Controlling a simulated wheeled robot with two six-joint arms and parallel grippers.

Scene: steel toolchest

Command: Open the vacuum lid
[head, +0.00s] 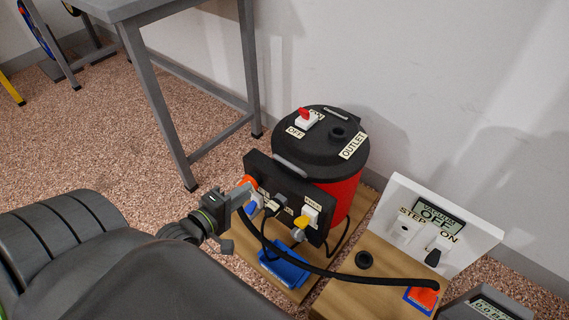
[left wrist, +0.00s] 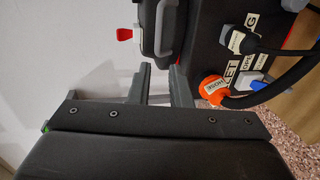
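The vacuum has a red drum (head: 343,195) and a black lid (head: 322,150), which sits closed on top. A grey bar-shaped handle or latch (head: 289,167) is at the lid's front edge; it also shows as a grey loop in the left wrist view (left wrist: 161,35). My left gripper (head: 246,191) is in front of the black front panel (head: 285,187), near the orange hose fitting. In the left wrist view its fingers (left wrist: 161,82) are apart with nothing between them, just short of the lid edge and the grey loop. My right gripper is out of view.
A red switch (head: 304,116) and an outlet port (head: 338,132) stand on the lid. An orange fitting (left wrist: 212,89) and black hose (left wrist: 283,75) are beside my left fingers. A white control panel (head: 434,225) stands right. A grey table (head: 145,75) is behind left.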

